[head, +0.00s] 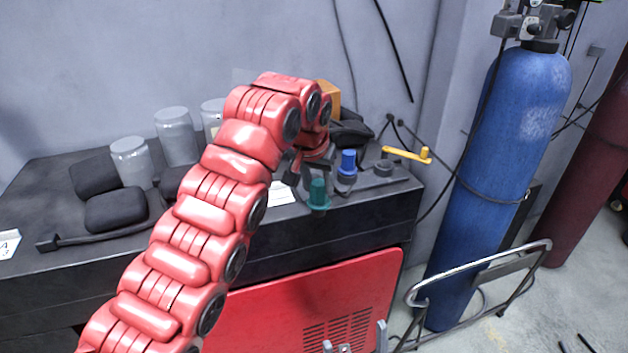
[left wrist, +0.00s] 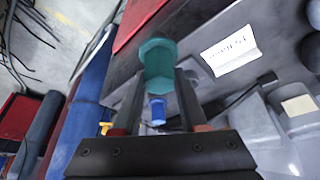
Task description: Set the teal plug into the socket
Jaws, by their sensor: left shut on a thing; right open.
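The teal plug (head: 318,194) is held in my left gripper (head: 306,180), over the front edge of the dark bench. In the left wrist view the plug (left wrist: 158,62) sits between the two fingers of the left gripper (left wrist: 160,95), its wide faceted end showing. A dark round fitting (head: 383,168), possibly the socket, stands on the bench to the right of the plug and apart from it. Its opening cannot be made out. My right gripper (head: 354,342) shows only its grey fingertips at the bottom edge; it is open and empty.
A blue plug (head: 348,160) stands upright between the teal plug and the dark fitting. A yellow handle (head: 405,155) lies behind the fitting. Glass jars (head: 131,162) and black pads stand on the bench (head: 345,226) at left. A blue cylinder (head: 500,180) stands right.

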